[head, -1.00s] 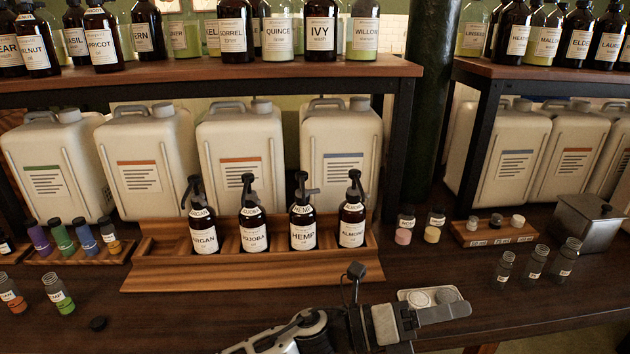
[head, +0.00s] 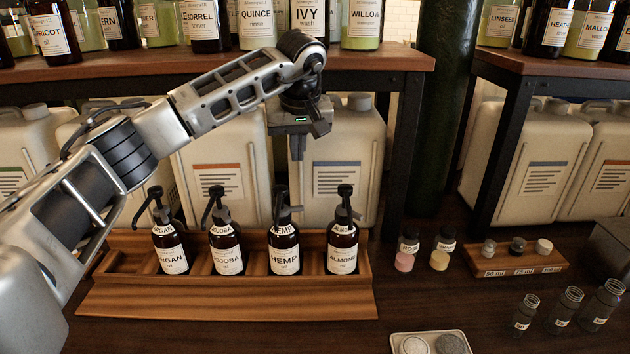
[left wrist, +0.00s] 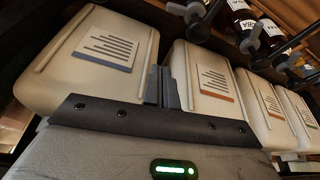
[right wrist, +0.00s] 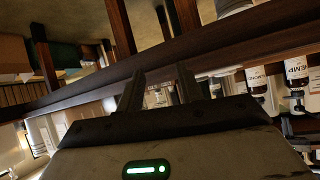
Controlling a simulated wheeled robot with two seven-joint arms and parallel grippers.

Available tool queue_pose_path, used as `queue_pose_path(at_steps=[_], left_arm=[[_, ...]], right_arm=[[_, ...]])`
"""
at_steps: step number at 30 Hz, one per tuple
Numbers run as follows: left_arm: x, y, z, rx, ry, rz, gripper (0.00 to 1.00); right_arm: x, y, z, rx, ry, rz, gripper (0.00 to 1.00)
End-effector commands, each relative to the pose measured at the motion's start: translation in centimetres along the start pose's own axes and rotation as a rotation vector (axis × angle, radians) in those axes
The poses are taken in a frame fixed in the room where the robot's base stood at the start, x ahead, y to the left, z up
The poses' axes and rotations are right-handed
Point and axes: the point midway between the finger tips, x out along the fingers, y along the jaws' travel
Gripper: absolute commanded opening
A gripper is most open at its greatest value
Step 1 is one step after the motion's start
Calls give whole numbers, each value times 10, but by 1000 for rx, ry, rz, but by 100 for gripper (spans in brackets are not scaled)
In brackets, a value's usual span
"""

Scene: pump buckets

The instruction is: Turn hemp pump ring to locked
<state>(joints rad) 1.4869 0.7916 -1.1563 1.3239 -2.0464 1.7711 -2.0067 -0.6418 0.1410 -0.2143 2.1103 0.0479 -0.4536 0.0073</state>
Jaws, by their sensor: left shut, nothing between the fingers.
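The hemp bottle (head: 284,252) stands upright in the wooden rack, third from the left, a dark bottle with a white label. Its black pump head (head: 281,196) sits above a grey ring (head: 284,215) at the neck; I cannot tell the ring's setting. My left gripper (head: 297,156) is shut and empty, pointing down above and behind the hemp pump, apart from it. In the left wrist view its fingers (left wrist: 164,88) are together. My right gripper (right wrist: 158,92) is open and empty, outside the head view. The hemp bottle also shows in the right wrist view (right wrist: 297,80).
Argan (head: 171,250), jojoba (head: 226,252) and almond (head: 342,250) pump bottles share the rack (head: 225,303). Large white canisters (head: 345,190) stand behind, under a bottle shelf (head: 380,62). Small jars (head: 440,255) stand to the right. The counter in front of the rack is largely clear.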

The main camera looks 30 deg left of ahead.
Motion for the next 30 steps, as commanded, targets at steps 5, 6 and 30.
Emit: queue_pose_path(at_steps=[5, 6, 30], left_arm=[[0, 0, 0, 0, -1, 1, 0], [0, 0, 0, 0, -1, 2, 0], [96, 2, 13, 5, -2, 4, 0]], right_arm=[[-7, -4, 18, 9, -41, -5, 36], [-8, -4, 21, 10, -47, -5, 36], [-10, -2, 12, -11, -46, 0, 36]])
